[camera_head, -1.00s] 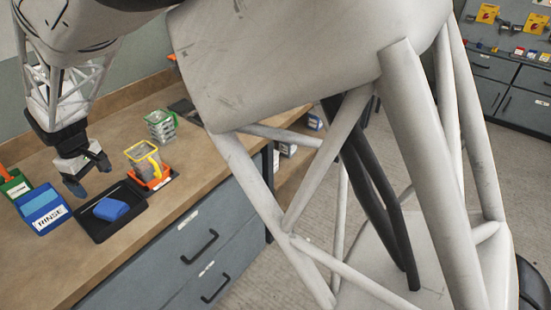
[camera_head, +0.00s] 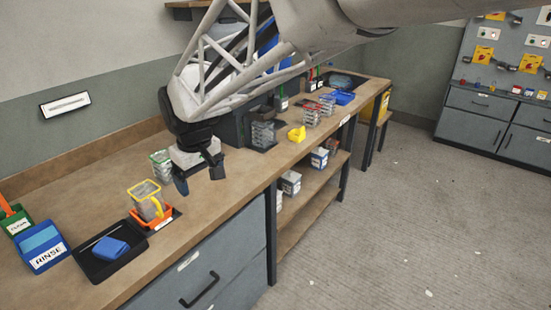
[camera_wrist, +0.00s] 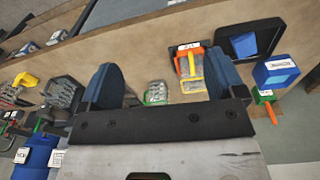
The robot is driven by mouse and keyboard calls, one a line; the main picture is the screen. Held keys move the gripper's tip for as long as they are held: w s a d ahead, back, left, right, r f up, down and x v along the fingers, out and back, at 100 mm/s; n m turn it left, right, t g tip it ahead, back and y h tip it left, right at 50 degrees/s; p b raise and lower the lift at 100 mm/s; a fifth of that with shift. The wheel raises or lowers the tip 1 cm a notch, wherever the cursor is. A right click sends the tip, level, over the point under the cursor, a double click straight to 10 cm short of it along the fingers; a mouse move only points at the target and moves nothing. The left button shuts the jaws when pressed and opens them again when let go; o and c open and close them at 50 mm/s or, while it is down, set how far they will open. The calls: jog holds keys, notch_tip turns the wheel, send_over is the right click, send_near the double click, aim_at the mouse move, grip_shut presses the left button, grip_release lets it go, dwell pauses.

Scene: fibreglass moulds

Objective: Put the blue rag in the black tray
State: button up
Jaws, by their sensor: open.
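The blue rag (camera_head: 110,249) lies folded inside the black tray (camera_head: 100,273) on the bench at the lower left of the head view. In the wrist view the rag (camera_wrist: 243,44) also shows inside the tray (camera_wrist: 272,20), at the upper right. My gripper (camera_head: 200,186) is open and empty above the bench, to the right of the tray and apart from it. Its two blue fingers stand wide apart in the wrist view (camera_wrist: 160,85), with nothing held between them.
A blue bin marked RINSE (camera_head: 42,247) and a green bin (camera_head: 17,222) stand left of the tray. An orange holder (camera_head: 152,217) with a yellow-rimmed clear jug (camera_head: 147,198) is just right of it. A yellow item (camera_head: 297,134) and several containers line the bench farther right.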

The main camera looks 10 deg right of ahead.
jog(key=s+d+r+m, duration=0.1)
jog(key=s+d+m, duration=0.1)
jog(key=s+d, duration=0.45)
jog(key=s+d+r+m, duration=0.1)
jog(key=s+d+m, duration=0.15)
jog(key=d, duration=0.75)
jog(key=s+d+f+m+t, duration=0.1)
jog(key=s+d+f+m, duration=0.1)
jog(key=s+d, duration=0.9)
jog(key=shift+s+m+t+h, duration=0.3)
jog(key=shift+s+m, duration=0.55)
jog(key=shift+s, duration=0.1)
